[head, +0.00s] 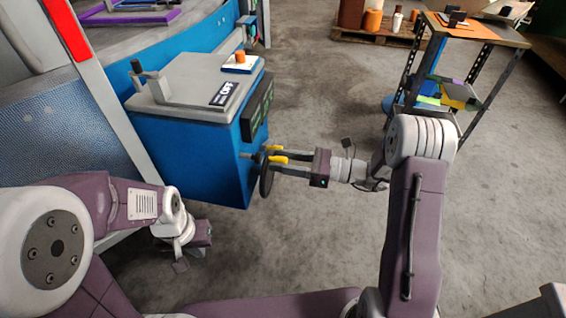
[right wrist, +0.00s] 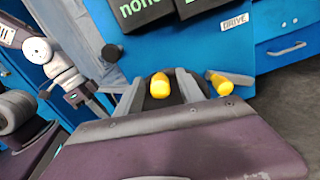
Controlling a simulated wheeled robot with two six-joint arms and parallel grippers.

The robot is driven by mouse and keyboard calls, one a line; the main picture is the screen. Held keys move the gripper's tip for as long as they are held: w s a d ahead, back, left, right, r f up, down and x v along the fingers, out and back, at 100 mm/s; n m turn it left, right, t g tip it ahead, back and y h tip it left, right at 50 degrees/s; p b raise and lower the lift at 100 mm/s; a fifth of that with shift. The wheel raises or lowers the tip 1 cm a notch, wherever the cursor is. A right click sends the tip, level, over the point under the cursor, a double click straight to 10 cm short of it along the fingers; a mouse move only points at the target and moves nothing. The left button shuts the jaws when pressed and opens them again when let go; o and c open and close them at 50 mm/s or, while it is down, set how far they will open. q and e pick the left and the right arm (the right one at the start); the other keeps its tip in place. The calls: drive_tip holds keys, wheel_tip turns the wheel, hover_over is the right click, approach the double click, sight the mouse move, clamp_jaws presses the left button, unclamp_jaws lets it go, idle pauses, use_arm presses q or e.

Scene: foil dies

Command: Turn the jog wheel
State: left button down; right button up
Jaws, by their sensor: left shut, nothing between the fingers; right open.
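The jog wheel (head: 265,182) is a dark disc, seen nearly edge-on, on the right side of the blue machine cabinet (head: 190,155).
A DRIVE label (right wrist: 235,22) and dark displays are on the panel. A lever (head: 150,78) and an orange knob (head: 240,57) stand on the cabinet top. A shelf rack (head: 450,95) stands right, and a loaded pallet (head: 375,33) at the back. Open floor lies between.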

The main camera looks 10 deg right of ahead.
clamp_jaws()
idle(1.4)
